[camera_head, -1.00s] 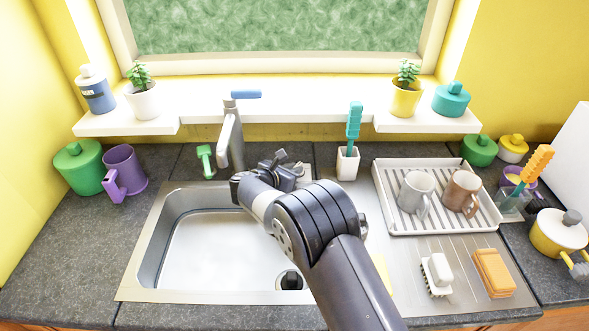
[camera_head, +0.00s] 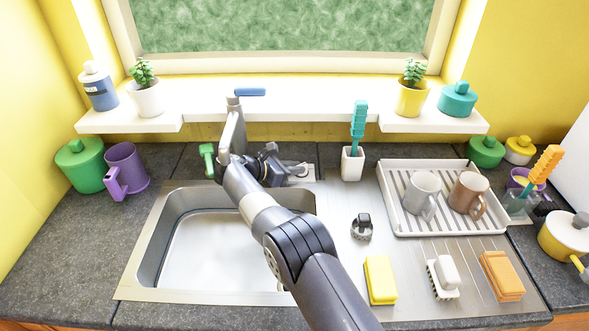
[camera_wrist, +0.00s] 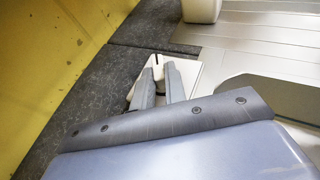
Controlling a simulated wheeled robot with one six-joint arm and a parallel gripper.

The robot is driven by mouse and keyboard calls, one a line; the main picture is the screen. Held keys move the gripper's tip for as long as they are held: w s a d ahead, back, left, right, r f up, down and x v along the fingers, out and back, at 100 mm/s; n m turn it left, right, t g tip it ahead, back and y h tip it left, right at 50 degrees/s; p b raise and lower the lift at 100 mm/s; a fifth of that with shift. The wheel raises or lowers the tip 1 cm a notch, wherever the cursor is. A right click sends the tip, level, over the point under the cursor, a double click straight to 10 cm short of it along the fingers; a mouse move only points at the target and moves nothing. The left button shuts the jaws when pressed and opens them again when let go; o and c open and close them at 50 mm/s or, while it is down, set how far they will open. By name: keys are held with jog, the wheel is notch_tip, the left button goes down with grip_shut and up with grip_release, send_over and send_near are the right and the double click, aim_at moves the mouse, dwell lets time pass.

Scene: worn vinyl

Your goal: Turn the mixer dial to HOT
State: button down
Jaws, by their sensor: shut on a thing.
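The mixer dial (camera_wrist: 157,63) is an off-white knob with a dark mark on its top. It stands on a pale plate (camera_wrist: 190,75) on the counter behind the sink. My gripper (camera_wrist: 160,80) has its two grey fingers closed on either side of the dial. In the head view my gripper (camera_head: 292,169) reaches in from the left at the plate (camera_head: 309,173), just right of the faucet, and mostly hides the dial. I cannot read any HOT marking. The grey faucet (camera_head: 232,130) has a blue lever (camera_head: 250,92).
The sink basin (camera_head: 205,250) lies in front. A white brush holder (camera_head: 351,163) stands right of the plate, and a green-handled item (camera_head: 207,158) left of the faucet. Further right are a dish rack (camera_head: 395,205) with two mugs, a yellow sponge (camera_head: 380,280) and a metal strainer (camera_head: 361,226).

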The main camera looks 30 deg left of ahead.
dwell(0.7)
jog(key=c, duration=1.4)
grip_release()
jog(key=shift+c, duration=0.2)
jog(key=shift+s+d+r+n+t+y+p, duration=0.1)
jog(key=shift+d+n+t+y+p, duration=0.1)
jog(key=shift+n+t+y+p, duration=0.45)
